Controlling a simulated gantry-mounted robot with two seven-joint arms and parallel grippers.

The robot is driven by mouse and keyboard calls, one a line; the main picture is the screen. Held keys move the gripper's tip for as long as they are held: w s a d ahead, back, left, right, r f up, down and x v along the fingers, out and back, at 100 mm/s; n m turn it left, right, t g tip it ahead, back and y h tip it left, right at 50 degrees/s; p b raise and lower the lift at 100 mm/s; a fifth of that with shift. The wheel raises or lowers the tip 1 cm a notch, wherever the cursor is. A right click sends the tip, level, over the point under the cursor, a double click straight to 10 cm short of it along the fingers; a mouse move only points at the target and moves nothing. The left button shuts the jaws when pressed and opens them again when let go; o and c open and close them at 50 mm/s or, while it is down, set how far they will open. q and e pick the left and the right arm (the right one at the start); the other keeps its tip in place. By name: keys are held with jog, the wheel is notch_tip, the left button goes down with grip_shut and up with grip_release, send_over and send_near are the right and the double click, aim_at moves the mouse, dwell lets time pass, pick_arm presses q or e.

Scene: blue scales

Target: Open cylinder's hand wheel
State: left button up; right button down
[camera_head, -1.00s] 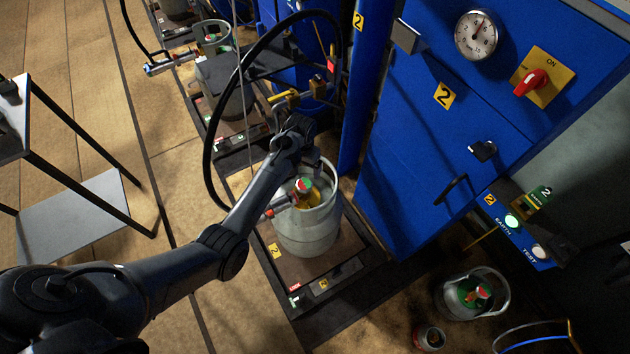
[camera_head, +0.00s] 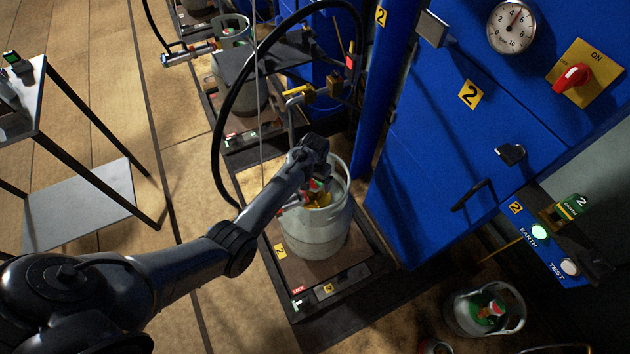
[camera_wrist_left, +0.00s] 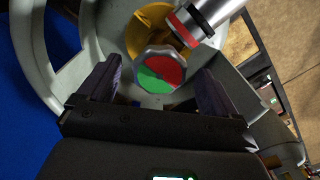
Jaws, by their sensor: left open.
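The grey gas cylinder (camera_head: 316,234) stands upright on the scale platform (camera_head: 345,268) marked 2. Its red and green hand wheel (camera_wrist_left: 161,73) sits inside the collar, above a yellow valve body (camera_wrist_left: 148,32). In the head view the hand wheel (camera_head: 319,185) is partly hidden by my left arm. My left gripper (camera_wrist_left: 160,88) is open, with its two dark fingers on either side of the wheel in the wrist view. I cannot tell whether either finger touches it. A silver connector with a red band (camera_wrist_left: 192,22) is joined at the valve. My right gripper is not in view.
The blue cabinet (camera_head: 440,150) stands right of the cylinder, with a gauge (camera_head: 512,27) and a red rotary switch (camera_head: 571,78). A black hose (camera_head: 217,150) loops beside my arm. Another cylinder (camera_head: 485,308) stands at lower right. A metal table (camera_head: 75,205) is at left.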

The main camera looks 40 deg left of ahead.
pick_arm(q)
jog(key=c, duration=1)
jog(key=shift+c, duration=0.2)
